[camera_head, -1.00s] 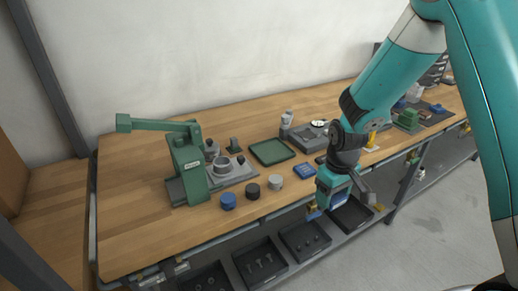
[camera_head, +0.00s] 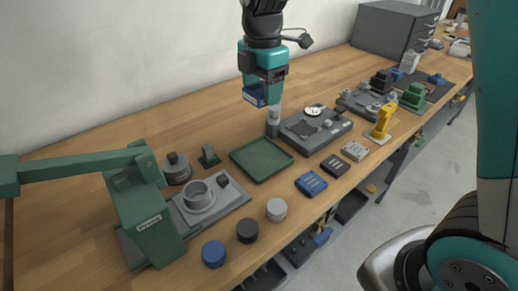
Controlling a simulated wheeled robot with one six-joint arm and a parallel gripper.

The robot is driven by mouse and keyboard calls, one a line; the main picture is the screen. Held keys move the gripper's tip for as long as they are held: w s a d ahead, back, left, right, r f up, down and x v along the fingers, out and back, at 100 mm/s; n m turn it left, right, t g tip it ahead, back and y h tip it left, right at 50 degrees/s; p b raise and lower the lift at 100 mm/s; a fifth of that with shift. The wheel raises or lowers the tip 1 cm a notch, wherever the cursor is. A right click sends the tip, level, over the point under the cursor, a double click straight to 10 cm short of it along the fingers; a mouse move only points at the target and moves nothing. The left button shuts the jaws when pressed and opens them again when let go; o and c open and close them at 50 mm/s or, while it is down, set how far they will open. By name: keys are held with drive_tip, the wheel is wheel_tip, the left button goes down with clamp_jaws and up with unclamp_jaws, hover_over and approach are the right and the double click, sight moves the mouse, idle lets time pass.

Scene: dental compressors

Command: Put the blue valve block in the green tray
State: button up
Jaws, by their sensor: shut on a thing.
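My gripper (camera_head: 258,100) is pointed down, shut on a dark blue block (camera_head: 254,96), which I take to be the blue valve block. The teal gripper housing and jaws hide part of it. It is held up in the air, above and slightly left of the grey-and-white upright part in the picture. The shallow green tray (camera_head: 262,174) lies flat on the wooden bench, lower in the picture than the gripper. The tray looks empty.
The green press (camera_head: 150,215) stands left of the tray. A grey device (camera_head: 318,133) sits close on its right. A flat blue block (camera_head: 311,183), a black block (camera_head: 335,165) and round blue, black and grey caps (camera_head: 276,209) lie in front.

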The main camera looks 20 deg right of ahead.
sight(261, 158)
wheel_tip(261, 158, down, 17)
drive_tip(key=shift+f, duration=0.1)
idle(0.3)
drive_tip(key=shift+f, duration=0.1)
drive_tip(key=o, duration=1)
drive_tip(key=shift+o, duration=0.2)
wheel_tip(261, 158, up, 12)
drive_tip(key=s+a+r+m+y, duration=0.1)
drive_tip(key=s+m, duration=0.3)
drive_tip(key=s, duration=0.4)
drive_tip(key=s+a+r+m+y, duration=0.1)
drive_tip(key=s+r+m, duration=0.3)
drive_tip(key=s, duration=0.4)
drive_tip(key=s+a+r+m+y, duration=0.2)
drive_tip(key=s+m, duration=0.4)
drive_tip(key=s, duration=0.3)
drive_tip(key=shift+a+r, duration=0.15)
drive_tip(key=shift+a, duration=0.2)
